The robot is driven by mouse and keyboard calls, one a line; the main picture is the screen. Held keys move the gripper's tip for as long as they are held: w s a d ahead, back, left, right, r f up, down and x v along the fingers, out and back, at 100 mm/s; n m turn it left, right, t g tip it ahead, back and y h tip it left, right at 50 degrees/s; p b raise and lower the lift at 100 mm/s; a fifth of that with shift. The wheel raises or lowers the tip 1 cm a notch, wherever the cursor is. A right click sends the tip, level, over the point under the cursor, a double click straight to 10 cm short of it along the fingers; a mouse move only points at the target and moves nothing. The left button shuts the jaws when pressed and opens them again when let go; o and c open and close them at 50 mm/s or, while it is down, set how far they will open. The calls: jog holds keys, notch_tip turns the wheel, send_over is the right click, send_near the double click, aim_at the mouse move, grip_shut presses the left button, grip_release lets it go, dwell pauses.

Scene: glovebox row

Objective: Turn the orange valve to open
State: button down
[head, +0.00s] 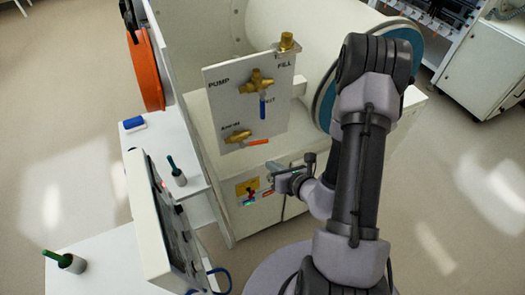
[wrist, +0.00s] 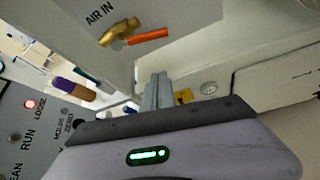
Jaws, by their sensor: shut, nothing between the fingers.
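The orange valve handle (head: 257,142) sits low on the white panel (head: 222,92), on a brass valve body (head: 237,136). The handle points right, roughly level, slightly tilted. In the wrist view the orange handle (wrist: 148,36) and brass body (wrist: 118,31) are below the "AIR IN" label. My gripper (head: 270,167) is shut and empty, below and slightly right of the handle, apart from it in the picture. In the wrist view my gripper's fingertips (wrist: 158,76) are together below the handle; no contact shows.
A second brass valve with a blue handle (head: 262,108) is higher on the panel, under a brass fitting (head: 286,42). A yellow-backed switch (head: 248,187) is on the cabinet below.

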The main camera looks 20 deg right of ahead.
aim_at(255, 143)
jog(key=w, duration=0.7)
jog(key=shift+b, duration=0.4)
jog(key=shift+r, duration=0.1)
